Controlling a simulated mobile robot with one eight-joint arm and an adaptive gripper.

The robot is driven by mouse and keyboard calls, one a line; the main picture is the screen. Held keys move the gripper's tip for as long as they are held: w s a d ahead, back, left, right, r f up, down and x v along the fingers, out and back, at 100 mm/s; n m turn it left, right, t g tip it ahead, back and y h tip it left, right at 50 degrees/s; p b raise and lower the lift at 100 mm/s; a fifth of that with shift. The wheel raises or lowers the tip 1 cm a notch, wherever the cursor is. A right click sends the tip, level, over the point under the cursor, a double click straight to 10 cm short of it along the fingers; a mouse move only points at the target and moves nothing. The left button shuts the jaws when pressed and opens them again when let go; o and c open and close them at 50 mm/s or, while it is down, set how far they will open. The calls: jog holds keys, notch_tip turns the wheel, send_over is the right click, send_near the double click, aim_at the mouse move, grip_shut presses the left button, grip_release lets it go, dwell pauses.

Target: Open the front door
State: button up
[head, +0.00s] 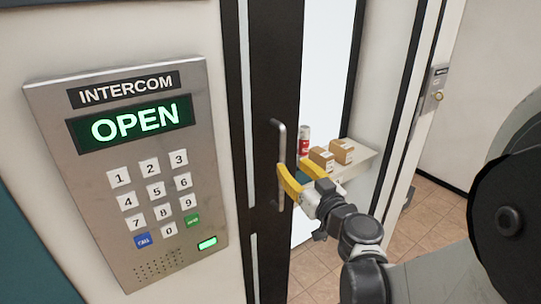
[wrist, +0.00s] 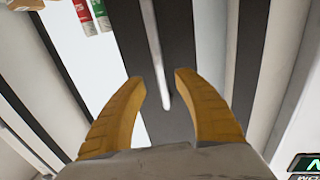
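The front door (head: 270,60) has a dark frame and stands right of the intercom in the head view. I cannot tell whether it is ajar. Its vertical metal bar handle (head: 281,150) is on the dark stile. My gripper (head: 283,182) has yellow fingers, one on each side of the handle's lower part. In the wrist view the handle (wrist: 154,45) runs down between the spread fingertips (wrist: 160,80), with gaps visible beside it; its lower end shows. The fingers are open. The intercom (head: 130,170) shows green "OPEN" text and a lit green light.
A ledge (head: 358,165) with cardboard boxes (head: 342,151) and a red-and-white can (head: 304,140) is beyond the stile. A metal lock plate (head: 437,85) is on the post at right. The tiled floor (head: 425,225) is clear where visible.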

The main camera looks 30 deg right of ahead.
jog(key=s, duration=0.5)
jog(key=shift+s+a, duration=0.35)
